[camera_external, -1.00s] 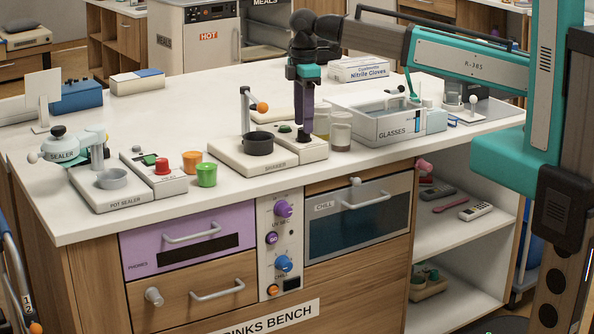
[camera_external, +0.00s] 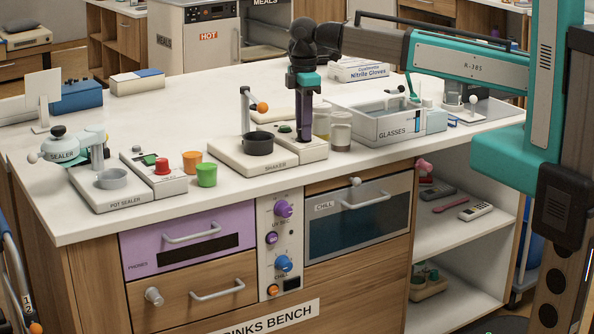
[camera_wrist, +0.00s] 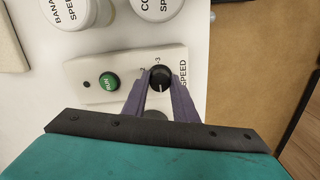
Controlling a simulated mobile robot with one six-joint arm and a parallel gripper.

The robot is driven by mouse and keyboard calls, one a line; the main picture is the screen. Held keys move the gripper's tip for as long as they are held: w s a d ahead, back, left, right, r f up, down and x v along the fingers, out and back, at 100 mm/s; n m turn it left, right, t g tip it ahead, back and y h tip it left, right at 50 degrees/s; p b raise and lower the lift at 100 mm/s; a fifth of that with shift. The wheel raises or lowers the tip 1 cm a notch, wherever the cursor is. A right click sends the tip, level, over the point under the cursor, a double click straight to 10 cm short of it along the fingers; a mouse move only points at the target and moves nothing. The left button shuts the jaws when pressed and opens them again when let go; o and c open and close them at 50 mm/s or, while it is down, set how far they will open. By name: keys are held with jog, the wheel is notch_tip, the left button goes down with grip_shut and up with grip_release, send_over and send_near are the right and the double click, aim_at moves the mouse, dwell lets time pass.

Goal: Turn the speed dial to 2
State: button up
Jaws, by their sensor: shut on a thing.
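The speed dial (camera_wrist: 160,77) is a round black knob beside the word SPEED in the wrist view. A pale mark shows on its near side; a 3 shows past its far edge, and the other numbers are too small or covered to read surely. My gripper (camera_wrist: 161,84) is shut on the dial, one purple finger at each side. In the outside view my gripper (camera_external: 304,139) points straight down at the shaker (camera_external: 232,158) and hides the dial. The shaker's green RUN button (camera_wrist: 109,81) is left of the dial in the wrist view.
A dark cup (camera_external: 258,144) and a post with an orange knob (camera_external: 262,107) stand on the shaker's left part. Jars (camera_external: 340,130) and the GLASSES bin (camera_external: 385,128) are close on the right. The bench front left of the shaker holds orange and green cups (camera_external: 206,175).

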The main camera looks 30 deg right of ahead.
jog(key=shift+m, duration=0.5)
jog(key=m, duration=0.5)
jog(key=shift+p, duration=0.4)
jog(key=m, duration=1.2)
jog(key=shift+m+p, duration=0.3)
jog(key=shift+p, duration=0.05)
jog(key=m, duration=0.5)
jog(key=shift+w, duration=0.1)
jog(key=o, duration=1)
jog(key=shift+o, duration=0.2)
